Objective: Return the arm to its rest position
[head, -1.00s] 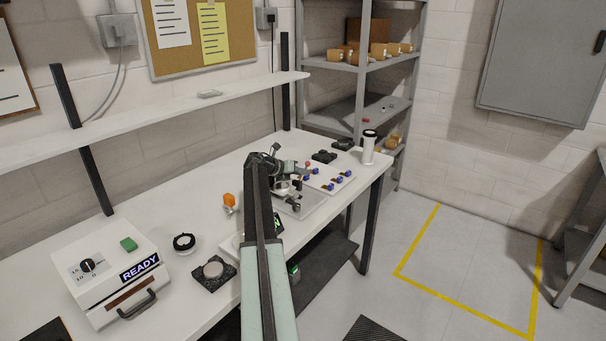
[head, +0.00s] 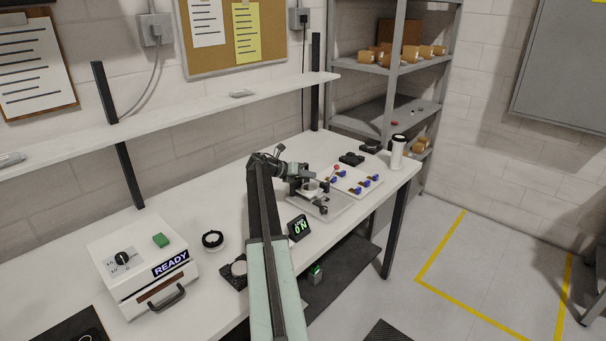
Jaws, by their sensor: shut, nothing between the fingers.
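My arm reaches up from the bottom middle of the head view, with a pale green lower link and a dark upper link. It bends at the top, and my gripper (head: 302,173) points right, small and dark, by the mirror fixture. It is shut with nothing in it. The fixture (head: 312,190) has dark clamps and a ring on a grey plate (head: 325,208). I cannot tell whether the fingertips are clear of the fixture, as they overlap it in the picture.
The white bench (head: 195,215) holds a READY box (head: 143,262), a black ring (head: 212,240), an ON display (head: 299,228), a board with blue parts (head: 352,182) and a white cylinder (head: 397,152). A shelf (head: 160,120) runs above. Open floor (head: 490,270) lies right.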

